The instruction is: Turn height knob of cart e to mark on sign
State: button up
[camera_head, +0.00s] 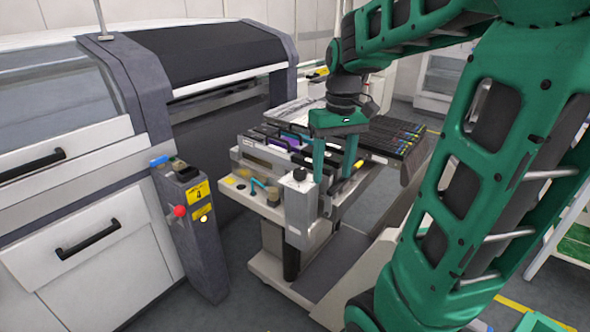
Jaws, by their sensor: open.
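A feeder trolley (262,286) stands beside the machine. At its front corner is a pale upright post (298,222) with a small black knob (299,174) on its light top plate. I take this to be the height knob; no letter naming the cart is legible. My gripper (333,179) is open and empty, its two green fingers pointing down just right of the knob and apart from it in the picture. The depth gap is hard to judge. A yellow sign (199,192) on the dark post by the machine seems to read 4. The knob's pointer and scale are too small to read.
The trolley carries rows of dark feeders (398,138). A dark machine post (190,235) with a red button (180,211) stands left of the trolley. The white machine (60,200) fills the left side. My green arm hides much of the right.

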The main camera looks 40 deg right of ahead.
aim_at(300, 170)
jog(key=w+d+r+n, duration=0.1)
jog(key=w+n, duration=0.1)
jog(key=w, duration=0.6)
jog(key=w+d+r+n, duration=0.1)
jog(key=w+d+n, duration=0.15)
jog(key=w, duration=0.65)
jog(key=f, duration=0.7)
jog(key=a+f, duration=0.1)
jog(key=f, duration=0.3)
jog(key=shift+s+f, duration=0.1)
jog(key=shift+s, duration=0.15)
jog(key=shift+c, duration=0.4)
jog(key=shift+d, duration=0.1)
jog(key=c, duration=1)
